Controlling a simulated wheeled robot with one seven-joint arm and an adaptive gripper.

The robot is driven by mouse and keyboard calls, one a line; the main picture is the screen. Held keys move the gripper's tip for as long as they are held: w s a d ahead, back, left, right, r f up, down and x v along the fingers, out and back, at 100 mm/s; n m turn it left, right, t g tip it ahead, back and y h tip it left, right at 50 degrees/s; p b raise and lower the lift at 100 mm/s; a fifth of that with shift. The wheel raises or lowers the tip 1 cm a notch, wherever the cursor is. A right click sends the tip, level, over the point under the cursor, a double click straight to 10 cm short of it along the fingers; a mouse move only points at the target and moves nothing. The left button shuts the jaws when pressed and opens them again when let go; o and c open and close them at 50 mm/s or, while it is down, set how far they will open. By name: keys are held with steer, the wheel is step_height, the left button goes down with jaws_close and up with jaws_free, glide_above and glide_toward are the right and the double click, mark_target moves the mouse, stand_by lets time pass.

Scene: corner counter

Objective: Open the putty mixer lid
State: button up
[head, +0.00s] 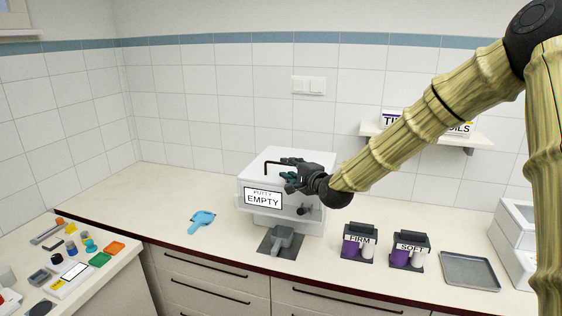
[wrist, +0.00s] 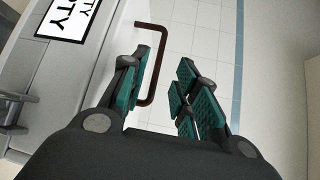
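The putty mixer (head: 285,216) is a white box on the back counter with a sign reading "PUTTY EMPTY" (head: 262,197). Its flat lid (head: 256,174) appears closed. A thin dark bar handle (head: 266,167) stands on the lid; in the wrist view the handle (wrist: 163,60) is reddish brown and bracket-shaped. My gripper (head: 284,170) is over the lid, close to the handle. In the wrist view my gripper (wrist: 163,68) has its green-padded fingers apart, with the handle showing between them and partly behind one finger. I cannot tell whether it touches the handle.
A grey scoop-like piece (head: 282,239) sits on a dark mat before the mixer. A blue dustpan-like tool (head: 201,221) lies to the left. FIRM (head: 359,241) and SOFT (head: 409,249) stands and a grey tray (head: 469,270) are to the right. The left counter holds several small items.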

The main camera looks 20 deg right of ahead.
mark_target(281, 164)
steer(key=shift+p+x, duration=1.25)
steer(key=shift+x, duration=2.35)
steer(key=shift+d, duration=0.1)
jaws_close()
